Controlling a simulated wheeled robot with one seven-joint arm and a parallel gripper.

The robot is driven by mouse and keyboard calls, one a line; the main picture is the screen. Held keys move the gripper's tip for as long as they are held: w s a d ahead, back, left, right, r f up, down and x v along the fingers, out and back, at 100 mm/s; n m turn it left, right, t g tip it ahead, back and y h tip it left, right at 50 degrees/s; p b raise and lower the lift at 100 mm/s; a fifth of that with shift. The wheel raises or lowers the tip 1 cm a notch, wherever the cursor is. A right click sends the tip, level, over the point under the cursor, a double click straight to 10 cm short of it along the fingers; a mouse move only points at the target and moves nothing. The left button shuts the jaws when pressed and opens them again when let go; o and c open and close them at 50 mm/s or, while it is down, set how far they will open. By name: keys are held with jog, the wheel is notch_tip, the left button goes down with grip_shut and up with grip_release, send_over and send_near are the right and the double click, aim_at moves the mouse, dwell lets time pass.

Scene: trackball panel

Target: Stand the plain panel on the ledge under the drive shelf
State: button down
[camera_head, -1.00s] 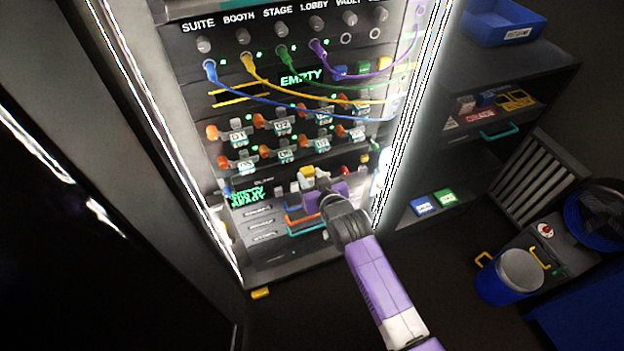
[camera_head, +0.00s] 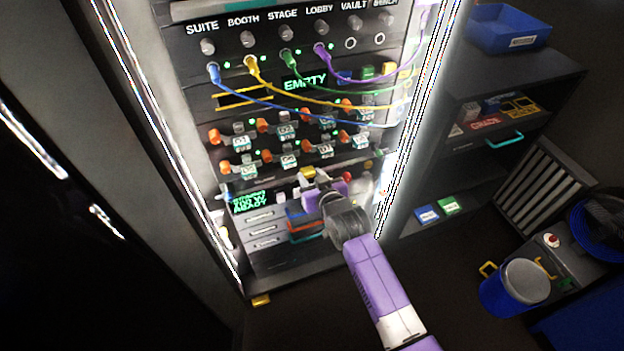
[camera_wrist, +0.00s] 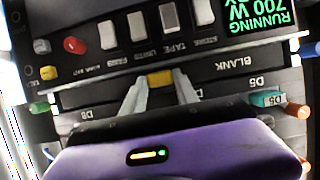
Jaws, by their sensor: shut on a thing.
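The plain panel (camera_wrist: 228,68), a dark strip marked BLANK, lies across the middle of the wrist view, where the picture is upside down. My gripper (camera_wrist: 160,83) has its two fingers shut on a small yellow grip at the panel's middle. The yellow grip also shows in the head view (camera_head: 308,173), just beyond my gripper (camera_head: 316,182). The drive shelf (camera_head: 283,148) holds several labelled drives with orange knobs, just above the panel. My arm hides much of the panel in the head view. I cannot tell whether it touches the ledge, which I cannot make out.
A control unit with a green display (camera_wrist: 262,16), white switches and a red knob (camera_wrist: 74,45) is close to the panel. Coloured cables (camera_head: 300,95) hang higher on the rack. A lit rack post (camera_head: 408,120) stands right of my arm. A blue bin (camera_head: 507,28) sits at upper right.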

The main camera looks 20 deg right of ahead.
jog(key=shift+w, duration=0.45)
jog(key=c, duration=0.9)
grip_release()
jog(key=shift+r, duration=0.1)
jog(key=shift+o, duration=0.2)
jog(key=shift+s, duration=0.15)
jog(key=v, duration=0.7)
jog(key=shift+s, duration=0.25)
jog(key=shift+r, duration=0.15)
